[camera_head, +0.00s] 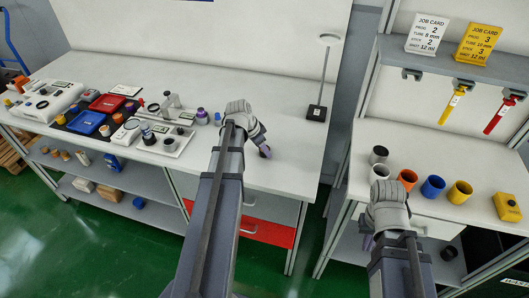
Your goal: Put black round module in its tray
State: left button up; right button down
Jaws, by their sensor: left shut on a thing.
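My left gripper (264,152) is at the front right part of the long white bench, pointing down and to the right. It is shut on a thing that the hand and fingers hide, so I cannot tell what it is. My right gripper (367,241) hangs in front of the right bench; its fingers are mostly hidden. A red tray (107,102) and a blue tray (86,121) lie at the left of the long bench. A small dark round piece (154,107) is right of them.
A white device (46,102) and small bottles crowd the left half of the long bench. A stand with a black base (316,113) is at its right end. Coloured cups (433,186) stand on the right bench beside a yellow box (507,207). The bench middle is clear.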

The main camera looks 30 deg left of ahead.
pick_arm(q)
grip_shut()
jog(key=shift+r, duration=0.15)
notch_tip(320, 180, up, 10)
jog(key=p, duration=1)
jog(key=shift+a, duration=0.1)
